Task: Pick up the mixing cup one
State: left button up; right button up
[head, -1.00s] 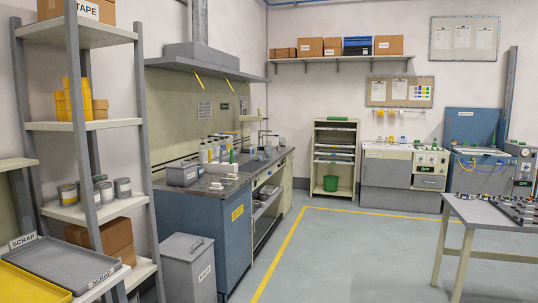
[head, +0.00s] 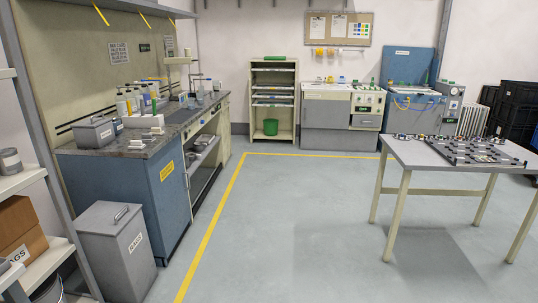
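No mixing cup can be told for certain in the head view. Small cup-like items (head: 199,94) stand among bottles (head: 137,98) towards the far end of the blue workbench (head: 88,188) at the left, too small to make out. Small yellow and white items also sit on top of the grey-and-cream cabinet (head: 326,108) at the back wall. Neither of my grippers is in the view.
A grey lidded bin (head: 108,245) stands in front of the blue workbench. A shelf rack (head: 22,180) is at the left edge. A table (head: 412,154) with black parts stands at the right. The grey floor (head: 290,220) between is open, with a yellow line (head: 218,222).

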aim_at(200, 96)
jog(key=i+l, duration=0.1)
jog(key=i, duration=5.9)
